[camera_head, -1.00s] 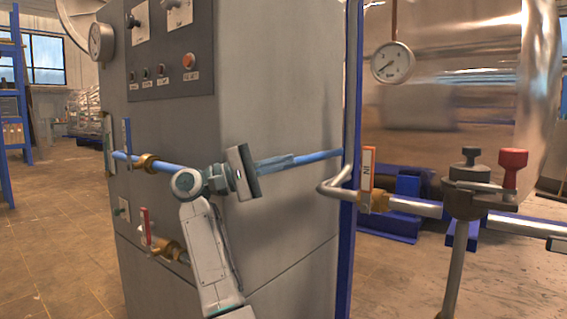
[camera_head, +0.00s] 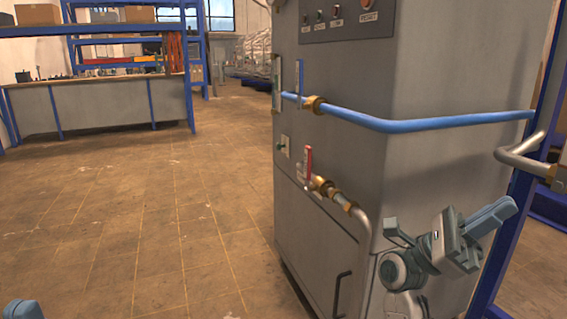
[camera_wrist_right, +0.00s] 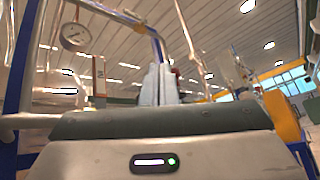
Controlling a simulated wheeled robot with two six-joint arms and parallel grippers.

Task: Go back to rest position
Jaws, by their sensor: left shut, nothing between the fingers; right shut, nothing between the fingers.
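My right gripper (camera_head: 492,217) is at the lower right of the head view, in front of the grey cabinet's right edge. Its fingers are shut together with nothing between them, pointing right and up. In the right wrist view the shut fingers (camera_wrist_right: 160,85) stand upright above the wrist housing. A small blue-grey tip of my left gripper (camera_head: 25,309) shows at the bottom left corner; it is shut and empty, and the rest is out of view.
The grey cabinet (camera_head: 345,150) stands close, with a blue pipe (camera_head: 420,124), a blue-handled valve (camera_head: 300,82) and a red-handled valve (camera_head: 308,160). A steel pipe (camera_head: 362,240) bends down its front. Open tiled floor (camera_head: 150,220) lies left, before a workbench (camera_head: 100,105). A gauge (camera_wrist_right: 75,35) shows in the wrist view.

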